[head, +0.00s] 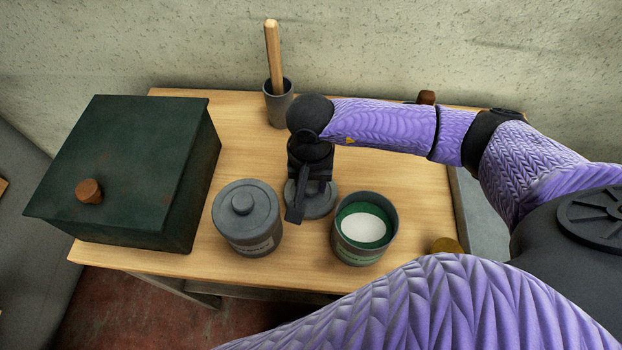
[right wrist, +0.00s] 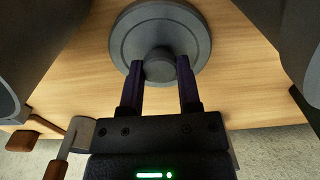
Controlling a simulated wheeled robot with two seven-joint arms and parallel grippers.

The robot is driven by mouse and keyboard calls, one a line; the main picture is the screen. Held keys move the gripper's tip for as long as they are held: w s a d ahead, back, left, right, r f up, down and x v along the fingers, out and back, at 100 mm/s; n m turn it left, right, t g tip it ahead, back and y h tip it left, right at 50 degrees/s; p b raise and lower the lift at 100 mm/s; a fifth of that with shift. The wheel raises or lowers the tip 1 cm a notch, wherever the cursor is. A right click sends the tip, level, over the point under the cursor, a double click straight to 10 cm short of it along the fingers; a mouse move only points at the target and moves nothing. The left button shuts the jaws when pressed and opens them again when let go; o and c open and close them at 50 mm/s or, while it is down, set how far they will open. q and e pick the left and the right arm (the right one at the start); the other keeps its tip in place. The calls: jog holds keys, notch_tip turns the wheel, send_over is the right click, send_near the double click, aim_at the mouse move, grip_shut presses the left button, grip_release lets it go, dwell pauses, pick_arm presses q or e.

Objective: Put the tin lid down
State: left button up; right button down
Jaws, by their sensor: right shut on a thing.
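The grey tin lid (head: 323,208) is round with a knob and shows partly behind my right gripper (head: 310,190), between two tins. In the right wrist view, the tin lid (right wrist: 185,30) is flat over the wood, and my right gripper (right wrist: 159,72) is shut on its knob. I cannot tell whether the lid touches the table or hangs just above it. An open grey tin (head: 365,252) with a green inside and a white disc of contents stands right of the lid. My left gripper is not in view.
A lidded grey tin (head: 247,222) stands left of the lid. A dark green box (head: 140,160) fills the table's left side. A cup (head: 279,108) with a wooden stick stands behind. A brown-handled tool (right wrist: 65,150) shows at the wrist view's lower left.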

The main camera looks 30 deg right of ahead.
aim_at(311, 185)
jog(key=shift+c, duration=1.5)
grip_release()
notch_tip(311, 185, up, 12)
jog(key=p, duration=0.2)
jog(key=shift+r, duration=0.15)
